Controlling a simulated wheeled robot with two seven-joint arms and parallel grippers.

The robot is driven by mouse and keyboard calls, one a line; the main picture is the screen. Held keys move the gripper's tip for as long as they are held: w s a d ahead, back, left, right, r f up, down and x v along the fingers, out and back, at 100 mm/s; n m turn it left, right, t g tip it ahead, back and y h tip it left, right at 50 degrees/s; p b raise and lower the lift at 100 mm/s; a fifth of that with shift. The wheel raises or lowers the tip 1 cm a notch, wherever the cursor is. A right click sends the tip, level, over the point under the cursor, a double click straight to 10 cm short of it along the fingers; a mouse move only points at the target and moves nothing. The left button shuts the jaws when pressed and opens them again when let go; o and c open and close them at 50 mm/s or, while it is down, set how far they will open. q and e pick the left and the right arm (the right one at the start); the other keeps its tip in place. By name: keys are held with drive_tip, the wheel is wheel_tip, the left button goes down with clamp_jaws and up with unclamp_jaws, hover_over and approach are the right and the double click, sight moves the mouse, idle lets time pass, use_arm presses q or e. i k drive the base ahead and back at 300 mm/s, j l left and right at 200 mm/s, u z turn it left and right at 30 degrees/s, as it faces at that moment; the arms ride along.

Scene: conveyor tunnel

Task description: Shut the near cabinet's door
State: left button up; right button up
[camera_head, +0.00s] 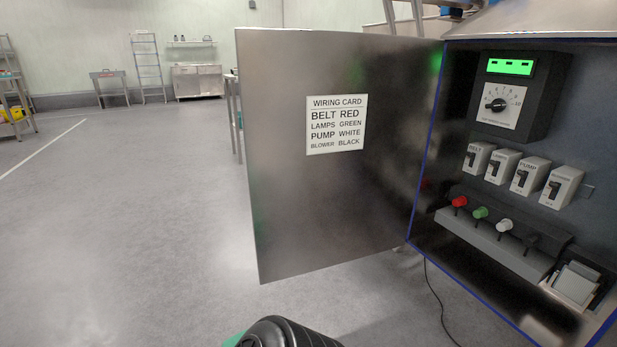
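The near cabinet (430,225) is on the right, seen at an angle, with a blue edge around its opening. Its metal door (300,210) stands wide open to the left, hinged at the cabinet's left side. A white wiring card (336,125) is on the door's inner face. Inside are a dial unit with a green display (510,67), several labelled switches (520,175), and a row of red, green, white and black knobs or plugs (480,213). Neither gripper can be made out; a dark rounded part, probably mine, shows at the bottom edge.
A black cable (436,300) hangs below the cabinet to the floor. The grey floor (130,220) left of the door is clear. Shelving (148,68), a workbench (198,80) and a small table (108,83) stand by the far wall.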

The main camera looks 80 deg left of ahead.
sight(314, 212)
drive_tip(key=u, duration=3.1)
drive_tip(key=i+j+u, duration=0.3)
drive_tip(key=i, duration=0.25)
drive_tip(key=i+j+u, duration=0.3)
drive_tip(key=i, duration=0.25)
drive_tip(key=i+u, duration=0.3)
drive_tip(key=i, duration=0.25)
drive_tip(key=i+z, duration=0.2)
drive_tip(key=z, duration=0.3)
drive_tip(key=i+z, duration=0.2)
drive_tip(key=z, duration=0.25)
drive_tip(key=i+j+z, duration=0.1)
drive_tip(key=z, duration=0.4)
drive_tip(key=i+j+z, duration=0.15)
drive_tip(key=z, duration=0.3)
drive_tip(key=i+j+z, duration=0.2)
drive_tip(key=z, duration=0.3)
drive_tip(key=j+z, duration=0.3)
drive_tip(key=z, duration=0.15)
drive_tip(key=i, duration=0.05)
